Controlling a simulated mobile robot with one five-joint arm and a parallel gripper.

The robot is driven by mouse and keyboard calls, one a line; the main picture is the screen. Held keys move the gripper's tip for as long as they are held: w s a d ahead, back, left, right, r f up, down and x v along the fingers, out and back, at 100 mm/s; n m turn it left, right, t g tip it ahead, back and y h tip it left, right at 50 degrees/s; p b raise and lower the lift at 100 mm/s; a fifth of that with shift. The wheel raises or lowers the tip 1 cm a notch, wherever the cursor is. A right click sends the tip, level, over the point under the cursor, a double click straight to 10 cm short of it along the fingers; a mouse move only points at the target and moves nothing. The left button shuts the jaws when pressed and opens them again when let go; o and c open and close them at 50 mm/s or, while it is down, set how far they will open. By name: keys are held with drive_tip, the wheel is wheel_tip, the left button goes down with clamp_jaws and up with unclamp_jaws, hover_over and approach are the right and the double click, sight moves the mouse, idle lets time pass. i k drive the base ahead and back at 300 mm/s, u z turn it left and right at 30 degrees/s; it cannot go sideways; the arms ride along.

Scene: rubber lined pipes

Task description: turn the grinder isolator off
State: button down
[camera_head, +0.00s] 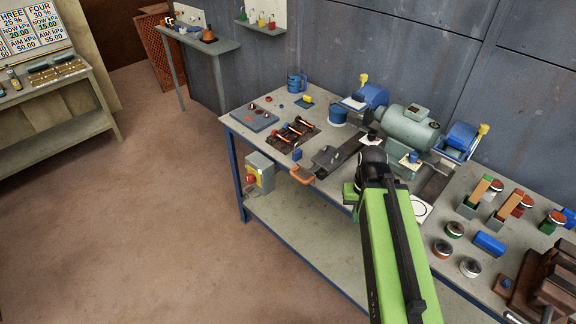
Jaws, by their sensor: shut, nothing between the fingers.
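The grinder isolator is a grey box (261,172) with a yellow plate and a red knob (249,179). It is mounted at the left end of the workbench, below the top. The picture is too small to tell which way the knob is turned. My green and black arm reaches up from the bottom over the bench. My gripper (302,175), with orange fingers, is near the bench's front edge, to the right of the isolator and apart from it. It looks shut and empty. The green-grey bench grinder (409,129) with blue guards stands at the back of the bench.
The workbench top (257,142) holds a grey panel (254,118), a dark tool tray (293,137) and blue cups. Wooden-handled blocks and round tins stand at its right. The floor (150,220) left of the isolator is clear. Another bench (55,125) stands far left.

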sight(250, 178)
drive_tip(key=u, duration=1.95)
drive_tip(key=i, duration=0.95)
drive_tip(key=u, duration=1.25)
